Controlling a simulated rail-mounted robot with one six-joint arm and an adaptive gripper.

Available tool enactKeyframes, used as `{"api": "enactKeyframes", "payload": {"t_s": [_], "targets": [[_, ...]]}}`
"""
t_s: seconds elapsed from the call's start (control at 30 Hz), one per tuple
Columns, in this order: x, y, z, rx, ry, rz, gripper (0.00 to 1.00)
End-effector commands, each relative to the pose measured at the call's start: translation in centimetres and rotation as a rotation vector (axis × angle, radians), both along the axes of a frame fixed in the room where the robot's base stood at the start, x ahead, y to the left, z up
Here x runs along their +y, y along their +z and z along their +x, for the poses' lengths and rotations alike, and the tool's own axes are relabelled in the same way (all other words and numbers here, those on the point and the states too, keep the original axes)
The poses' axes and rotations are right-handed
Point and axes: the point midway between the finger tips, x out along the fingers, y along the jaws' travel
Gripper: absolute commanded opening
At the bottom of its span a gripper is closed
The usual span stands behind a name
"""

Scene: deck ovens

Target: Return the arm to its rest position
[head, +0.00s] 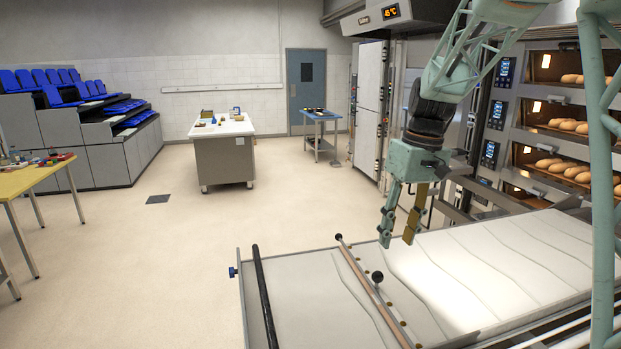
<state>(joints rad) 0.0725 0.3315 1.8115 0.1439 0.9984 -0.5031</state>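My gripper (399,240) hangs from my arm in the right half of the head view. Its fingers point down and are spread apart with a gap between them, and nothing shows in the gap. The fingertips appear in front of the far edge of a white cloth-covered loader (478,262). The gap in height between them and the cloth is hard to judge from this one view.
Deck ovens (548,124) with bread loaves stand at the right. The loader has a rail with a black knob (377,276) and a dark bar (264,298). A white-topped table (222,127) and a yellow table (30,178) stand beyond.

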Motion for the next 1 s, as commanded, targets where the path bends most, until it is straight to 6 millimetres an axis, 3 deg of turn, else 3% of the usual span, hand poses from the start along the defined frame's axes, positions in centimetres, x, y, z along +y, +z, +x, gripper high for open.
{"api": "enactKeyframes", "payload": {"t_s": [0.5, 1.0], "targets": [[0.6, 4.0, -7.9, -0.053, -0.065, -0.025, 0.35], [1.0, 6.3, -15.8, -0.106, -0.131, -0.042, 0.35]]}}
